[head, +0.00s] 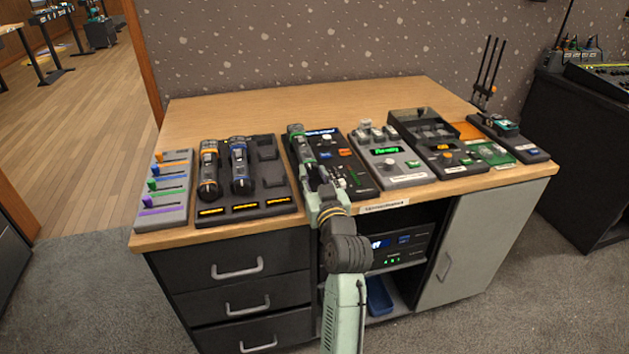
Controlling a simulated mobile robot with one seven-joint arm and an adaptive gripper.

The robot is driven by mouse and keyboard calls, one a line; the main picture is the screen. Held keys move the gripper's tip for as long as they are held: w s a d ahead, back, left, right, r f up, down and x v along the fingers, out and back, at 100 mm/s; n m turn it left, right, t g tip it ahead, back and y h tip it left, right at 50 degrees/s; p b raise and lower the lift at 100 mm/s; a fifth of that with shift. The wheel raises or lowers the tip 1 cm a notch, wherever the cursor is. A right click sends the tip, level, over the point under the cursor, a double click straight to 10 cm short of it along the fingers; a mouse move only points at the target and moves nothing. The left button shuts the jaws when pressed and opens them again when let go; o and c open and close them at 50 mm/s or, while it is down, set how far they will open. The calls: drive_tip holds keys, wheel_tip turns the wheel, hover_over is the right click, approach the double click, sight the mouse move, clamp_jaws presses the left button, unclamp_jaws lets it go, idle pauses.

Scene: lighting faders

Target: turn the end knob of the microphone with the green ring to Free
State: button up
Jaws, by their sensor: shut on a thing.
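The microphone with the green ring (299,146) lies lengthwise on a dark device on the desk, its ringed head toward the back. My gripper (318,187) is at the near end of this microphone, shut on its end knob. The fingers hide most of the knob, so its setting cannot be read. My arm reaches in from the front, over the desk's near edge. The dark device (350,178) beneath has a small lit display, a light knob and coloured buttons; its lettering is too small to read.
Left of it, a charging dock (268,206) holds an orange-ringed microphone (208,168) and a blue-ringed one (239,166). A fader panel (176,207) stands at the far left. A grey box with a green display (388,150) stands close on the right. The desk's back (300,103) is clear.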

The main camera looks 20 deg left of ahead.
drive_tip(key=o, duration=1.2)
drive_tip(key=v, duration=1.2)
